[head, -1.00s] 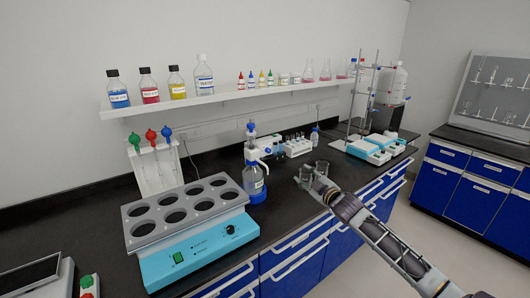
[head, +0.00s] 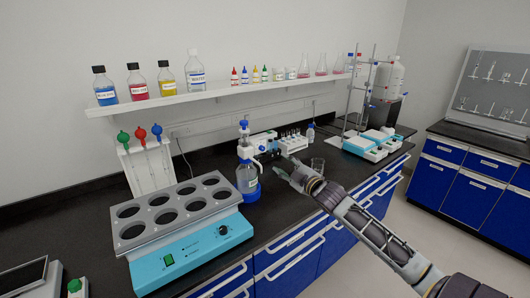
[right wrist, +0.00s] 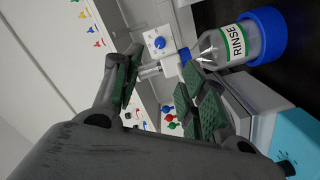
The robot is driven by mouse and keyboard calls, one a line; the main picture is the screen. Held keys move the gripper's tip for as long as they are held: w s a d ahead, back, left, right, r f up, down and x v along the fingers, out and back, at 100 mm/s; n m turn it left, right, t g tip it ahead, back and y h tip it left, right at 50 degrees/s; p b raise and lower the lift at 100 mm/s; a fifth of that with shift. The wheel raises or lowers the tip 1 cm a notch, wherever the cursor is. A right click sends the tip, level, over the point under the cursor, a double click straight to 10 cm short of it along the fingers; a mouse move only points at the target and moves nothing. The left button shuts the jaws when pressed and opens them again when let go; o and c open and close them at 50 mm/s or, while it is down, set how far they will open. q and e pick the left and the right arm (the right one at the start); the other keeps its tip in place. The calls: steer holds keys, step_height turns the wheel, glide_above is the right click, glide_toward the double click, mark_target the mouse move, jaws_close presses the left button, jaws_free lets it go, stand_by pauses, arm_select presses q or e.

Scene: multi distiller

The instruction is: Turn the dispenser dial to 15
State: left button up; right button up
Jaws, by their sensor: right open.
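The dispenser (head: 244,148) is a white bottle-top unit on a clear bottle (head: 247,178) with a blue base, standing on the black bench. In the right wrist view the bottle (right wrist: 232,44) lies sideways in the picture and its green label reads RINSE. The dispenser's white head there carries a round blue dial (right wrist: 159,43); its number cannot be read. My right gripper (head: 284,171) is open and empty, just right of the dispenser and apart from it. In the right wrist view its green-padded fingers (right wrist: 160,88) are spread, with the dial beyond them. My left gripper is not in view.
A blue heating block (head: 184,228) with several round wells stands left of the bottle. A glass beaker (head: 318,164) and a test-tube rack (head: 293,142) are near my right gripper. Pipettes (head: 140,137) stand behind the block. A shelf (head: 210,95) with bottles hangs above.

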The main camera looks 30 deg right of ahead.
mark_target(263, 149)
steer(key=shift+d, duration=0.1)
steer(key=shift+w, duration=0.15)
stand_by(0.4)
steer(key=shift+w+p, duration=0.55)
steer(key=shift+w, duration=6.2)
steer(key=shift+c, duration=0.3)
jaws_close()
